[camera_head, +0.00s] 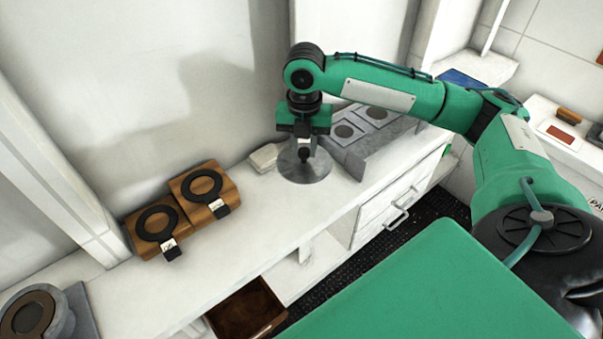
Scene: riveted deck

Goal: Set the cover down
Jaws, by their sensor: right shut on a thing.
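My right gripper (304,145) comes in from the right and points down over the white counter (240,235). It is shut on the knob of a round grey metal cover (305,172). The cover looks roughly level, at or just above the counter top; I cannot tell whether it touches. The gripper hides the middle of the cover. My left gripper is not in view.
Two wooden blocks with black rings and tags (150,238) sit left on the counter. A grey unit with round discs (365,150) stands close right of the cover. A small pale block (263,158) lies behind. A brown drawer (245,312) is open below.

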